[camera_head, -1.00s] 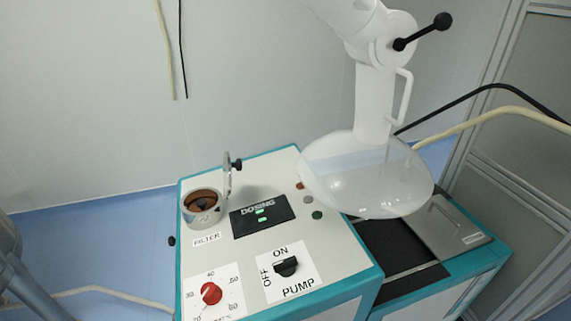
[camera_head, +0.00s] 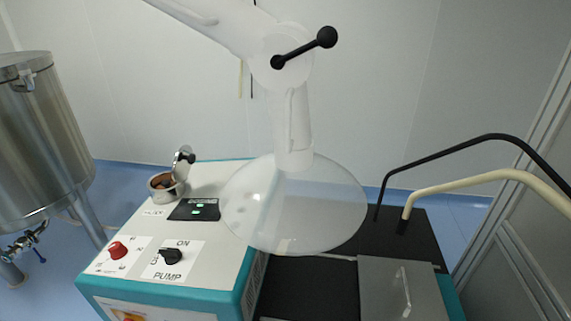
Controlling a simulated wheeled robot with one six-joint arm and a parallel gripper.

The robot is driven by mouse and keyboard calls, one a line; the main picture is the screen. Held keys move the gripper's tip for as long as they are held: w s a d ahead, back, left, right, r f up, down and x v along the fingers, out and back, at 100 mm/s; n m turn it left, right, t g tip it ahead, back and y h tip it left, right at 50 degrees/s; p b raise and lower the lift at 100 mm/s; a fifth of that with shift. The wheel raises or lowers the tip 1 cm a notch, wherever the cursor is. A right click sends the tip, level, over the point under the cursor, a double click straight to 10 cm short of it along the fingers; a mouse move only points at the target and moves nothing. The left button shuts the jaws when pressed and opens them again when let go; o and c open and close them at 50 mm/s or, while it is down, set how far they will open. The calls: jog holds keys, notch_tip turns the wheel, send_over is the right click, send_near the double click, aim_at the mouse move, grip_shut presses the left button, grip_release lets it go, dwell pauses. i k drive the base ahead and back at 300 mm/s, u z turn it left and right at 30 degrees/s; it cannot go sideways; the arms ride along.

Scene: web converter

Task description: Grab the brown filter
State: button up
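The brown filter (camera_head: 163,184) sits inside a round metal housing at the back left of the machine's white top, above the FILTER label. The hinged metal lid (camera_head: 182,162) of the housing stands raised at its right. The filter shows only as a small brown patch inside the rim. My gripper is not in view.
A white extraction arm with a clear dome hood (camera_head: 294,205) hangs over the machine, right of the filter. A dosing display (camera_head: 195,209), a red knob (camera_head: 118,250) and a pump switch (camera_head: 170,256) are on the top. A steel tank (camera_head: 40,140) stands at left.

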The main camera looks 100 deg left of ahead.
aim_at(166, 184)
jog(key=u, duration=4.2)
jog(key=k, duration=1.35)
jog(key=u, duration=0.5)
jog(key=i, duration=0.65)
jog(key=u, duration=0.55)
jog(key=i, duration=1.35)
jog(key=z, duration=0.7)
